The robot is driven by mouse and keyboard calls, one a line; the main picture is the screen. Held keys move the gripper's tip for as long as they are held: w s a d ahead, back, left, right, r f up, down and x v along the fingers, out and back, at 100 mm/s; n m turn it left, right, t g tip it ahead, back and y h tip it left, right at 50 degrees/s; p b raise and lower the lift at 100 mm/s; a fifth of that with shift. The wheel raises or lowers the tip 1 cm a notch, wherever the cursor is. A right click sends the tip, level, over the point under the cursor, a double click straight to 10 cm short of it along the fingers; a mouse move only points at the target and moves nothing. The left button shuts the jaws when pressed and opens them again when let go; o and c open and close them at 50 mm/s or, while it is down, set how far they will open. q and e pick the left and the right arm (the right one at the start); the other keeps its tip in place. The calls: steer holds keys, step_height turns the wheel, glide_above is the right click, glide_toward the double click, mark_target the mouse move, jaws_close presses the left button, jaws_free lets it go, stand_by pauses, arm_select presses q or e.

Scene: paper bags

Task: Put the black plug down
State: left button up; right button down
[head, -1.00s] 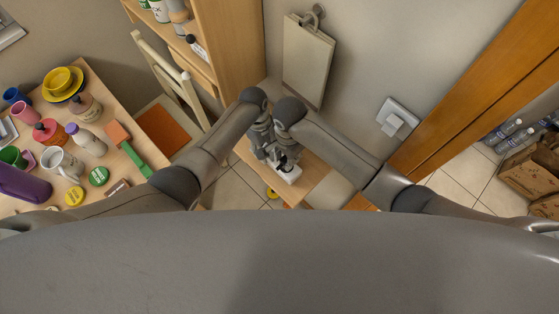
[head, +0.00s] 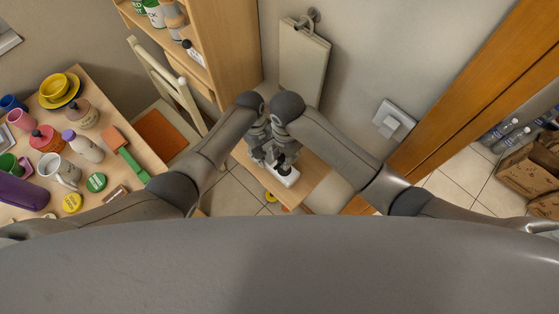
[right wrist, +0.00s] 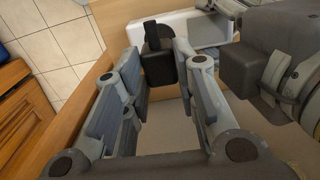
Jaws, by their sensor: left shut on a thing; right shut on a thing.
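The black plug (right wrist: 158,69) is between the fingers of my right gripper (right wrist: 159,55) in the right wrist view. It is upright at the edge of a white power strip (right wrist: 190,33); I cannot tell whether it sits in a socket. In the head view the power strip (head: 286,177) lies on a small wooden table, with the plug a small dark shape on it. My left gripper (head: 258,156) is close beside the right one (head: 280,158) and seems shut on the power strip; its fingertips are mostly hidden.
The small wooden table (head: 312,176) has some bare top to the right of the strip. A shelf (head: 237,50) and a chair (head: 170,75) stand to the left. A cluttered table (head: 125,178) is at far left. A white wall switch (head: 394,119) is on the right.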

steer(key=s+a+f, duration=0.2)
steer(key=s+a, duration=0.1)
steer(key=s, duration=0.9)
glide_above(318, 171)
step_height(318, 171, down, 2)
step_height(318, 171, down, 4)
steer(key=shift+s+a+f, duration=0.1)
steer(key=shift+a+f, duration=0.05)
steer(key=shift+f, duration=0.4)
